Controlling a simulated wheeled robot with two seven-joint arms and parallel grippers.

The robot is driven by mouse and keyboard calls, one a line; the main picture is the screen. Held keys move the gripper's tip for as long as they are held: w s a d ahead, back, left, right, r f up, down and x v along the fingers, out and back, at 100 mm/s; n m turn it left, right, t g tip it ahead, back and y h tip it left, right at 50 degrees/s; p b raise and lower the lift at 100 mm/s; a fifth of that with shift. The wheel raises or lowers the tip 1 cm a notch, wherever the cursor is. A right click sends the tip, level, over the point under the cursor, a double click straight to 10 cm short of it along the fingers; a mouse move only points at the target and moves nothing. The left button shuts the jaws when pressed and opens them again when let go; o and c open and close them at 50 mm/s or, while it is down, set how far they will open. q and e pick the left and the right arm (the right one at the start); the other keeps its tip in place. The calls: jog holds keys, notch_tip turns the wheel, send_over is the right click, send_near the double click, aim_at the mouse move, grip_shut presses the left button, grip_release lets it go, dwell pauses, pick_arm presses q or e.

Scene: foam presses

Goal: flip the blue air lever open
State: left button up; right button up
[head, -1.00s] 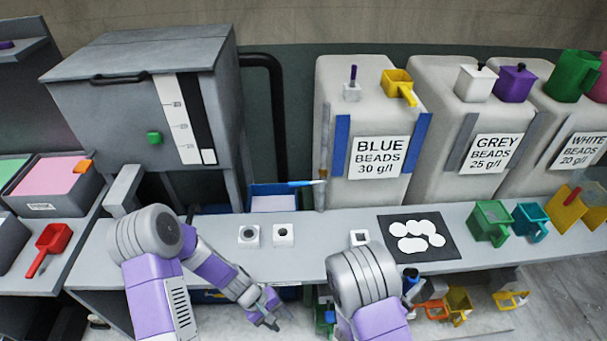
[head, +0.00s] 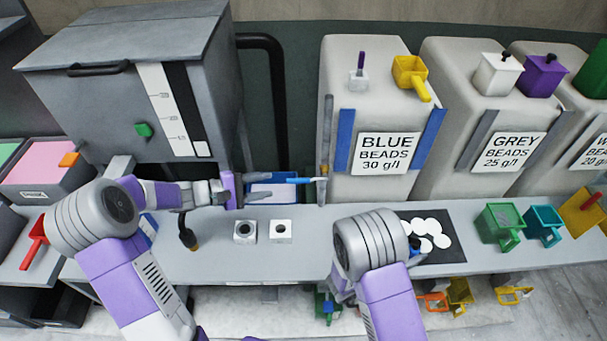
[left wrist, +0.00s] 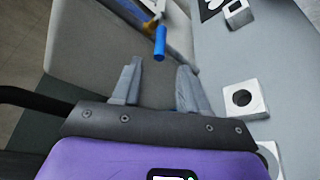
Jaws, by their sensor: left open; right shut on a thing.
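My left gripper (left wrist: 157,78) is open and empty, pointing at the lever without visible contact. In the head view my left gripper (head: 252,186) is at the back of the bench, left of the lever. My right gripper (head: 413,256) is mostly hidden behind my right arm; a small dark and blue thing (head: 415,243) shows there.
Two white blocks with round holes (head: 245,232) stand on the bench below the lever. A black mat (head: 455,243) with white discs lies right. The grey hopper (head: 140,80) stands behind my left arm. A dark piece with a brass-coloured tip (head: 188,235) is near that arm.

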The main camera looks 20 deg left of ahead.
aim_at(302, 180)
pick_arm(q)
jog(key=x, duration=1.1)
jog(key=shift+w+d+f, duration=0.1)
jog(key=shift+w+d, duration=0.05)
jog(key=shift+d, duration=0.25)
grip_shut()
